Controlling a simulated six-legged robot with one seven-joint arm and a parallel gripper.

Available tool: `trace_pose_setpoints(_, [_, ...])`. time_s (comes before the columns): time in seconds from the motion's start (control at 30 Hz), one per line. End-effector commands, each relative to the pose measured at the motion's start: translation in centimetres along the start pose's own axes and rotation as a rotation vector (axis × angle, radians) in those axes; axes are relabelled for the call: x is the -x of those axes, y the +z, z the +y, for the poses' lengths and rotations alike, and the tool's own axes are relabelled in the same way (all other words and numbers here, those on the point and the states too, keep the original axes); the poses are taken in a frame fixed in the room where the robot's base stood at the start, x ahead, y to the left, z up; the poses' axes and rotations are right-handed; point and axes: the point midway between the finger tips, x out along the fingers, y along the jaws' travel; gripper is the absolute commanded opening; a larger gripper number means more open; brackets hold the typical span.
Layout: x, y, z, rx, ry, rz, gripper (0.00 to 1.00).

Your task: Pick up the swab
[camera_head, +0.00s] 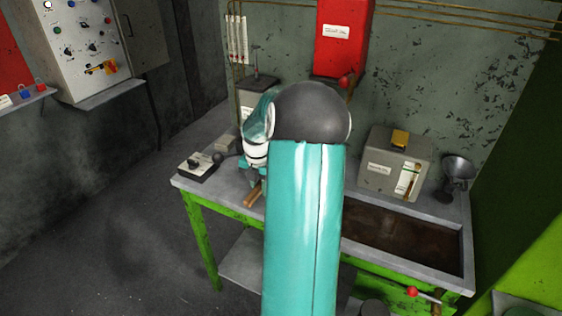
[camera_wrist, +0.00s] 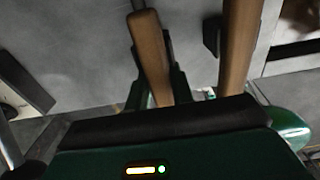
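Two wooden handles (camera_wrist: 151,58) show close up in the wrist view, the second one (camera_wrist: 240,45) to the right. I cannot tell which, if either, belongs to the swab; no swab head shows. My gripper (camera_wrist: 158,75) shows as dark green parts behind and beside the left handle, with its dark body across the bottom. Whether the fingers close on a handle is hidden. In the head view my teal arm reaches over the bench and covers most of the gripper. A short wooden piece (camera_head: 253,196) sticks out just below my wrist, over the bench's left part.
A grey-topped bench (camera_head: 190,187) with green legs carries a small black-topped box (camera_head: 196,167), a beige box (camera_head: 400,160), a dark basin (camera_head: 400,232) and a metal cup (camera_head: 459,170). A red box (camera_head: 343,38) hangs behind. Floor at left is clear.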

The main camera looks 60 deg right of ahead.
Motion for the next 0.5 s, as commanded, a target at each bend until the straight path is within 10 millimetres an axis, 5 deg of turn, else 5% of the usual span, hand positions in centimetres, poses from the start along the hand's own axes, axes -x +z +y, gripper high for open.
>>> trace_pose_setpoints(0.5, [1.6,0.1,0.1,0.000,0.001,-0.005,0.00])
